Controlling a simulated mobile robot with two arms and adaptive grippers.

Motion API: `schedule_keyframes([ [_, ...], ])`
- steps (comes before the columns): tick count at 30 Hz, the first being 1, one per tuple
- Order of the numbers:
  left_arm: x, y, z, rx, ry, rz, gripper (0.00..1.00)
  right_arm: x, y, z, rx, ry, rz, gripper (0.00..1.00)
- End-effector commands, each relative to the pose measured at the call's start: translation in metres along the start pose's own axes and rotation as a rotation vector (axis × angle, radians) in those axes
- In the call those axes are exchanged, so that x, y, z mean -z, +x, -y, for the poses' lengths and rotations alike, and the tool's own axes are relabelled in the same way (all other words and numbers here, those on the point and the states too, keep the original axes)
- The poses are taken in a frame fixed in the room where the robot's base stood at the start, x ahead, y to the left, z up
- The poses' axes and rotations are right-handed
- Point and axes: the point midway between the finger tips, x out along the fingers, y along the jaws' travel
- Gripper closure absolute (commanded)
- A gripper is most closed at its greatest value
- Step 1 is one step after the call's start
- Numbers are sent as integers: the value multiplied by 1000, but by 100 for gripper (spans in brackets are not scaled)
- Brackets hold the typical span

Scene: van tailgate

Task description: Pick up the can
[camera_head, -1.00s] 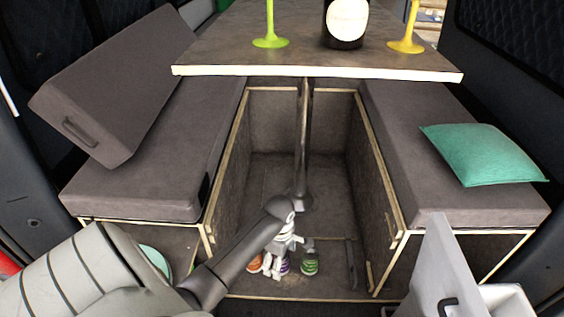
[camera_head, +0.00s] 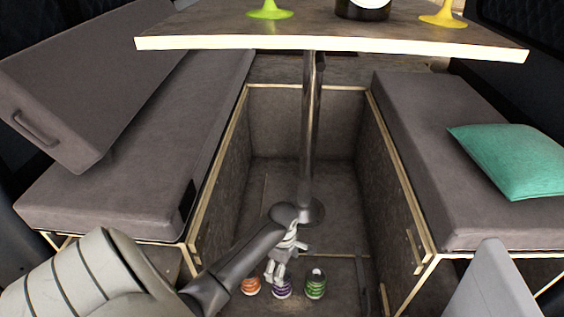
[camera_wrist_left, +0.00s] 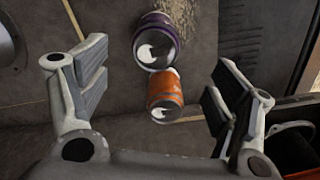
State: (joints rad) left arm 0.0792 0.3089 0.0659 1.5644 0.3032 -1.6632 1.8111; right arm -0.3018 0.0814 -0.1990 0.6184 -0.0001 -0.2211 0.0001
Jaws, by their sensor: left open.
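Three cans stand in a row on the van floor between the benches. In the head view they are an orange can (camera_head: 251,287), a purple can (camera_head: 282,289) and a green can (camera_head: 316,285). My left gripper (camera_head: 274,271) hangs over the orange and purple cans and partly hides them. In the left wrist view the orange can (camera_wrist_left: 165,92) lies between the open fingers (camera_wrist_left: 160,75), with the purple can (camera_wrist_left: 157,38) just beyond it. The fingers hold nothing, and I see no contact with a can. My right gripper is not in view.
A table (camera_head: 330,45) stands on a metal post (camera_head: 309,140) behind the cans. Bench seats flank the footwell: the left one (camera_head: 130,190) bears a loose cushion (camera_head: 85,85), the right one (camera_head: 425,130) a green pillow (camera_head: 508,160). The floor around the post is clear.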

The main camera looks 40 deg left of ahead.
Motion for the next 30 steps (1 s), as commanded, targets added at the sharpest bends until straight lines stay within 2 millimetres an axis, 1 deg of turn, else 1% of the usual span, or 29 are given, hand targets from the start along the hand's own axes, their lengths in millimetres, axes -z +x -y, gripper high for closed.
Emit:
schedule_keyframes([
  [6,0,32,1,4,0,-1,17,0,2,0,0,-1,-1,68],
  [9,1,45,0,3,0,-1,17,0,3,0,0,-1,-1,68],
  [17,2,60,-1,1,0,-1,17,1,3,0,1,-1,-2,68],
  [27,6,99,-6,2,0,0,17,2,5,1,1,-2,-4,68],
  [30,6,105,-6,1,0,-1,17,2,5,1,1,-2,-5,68],
])
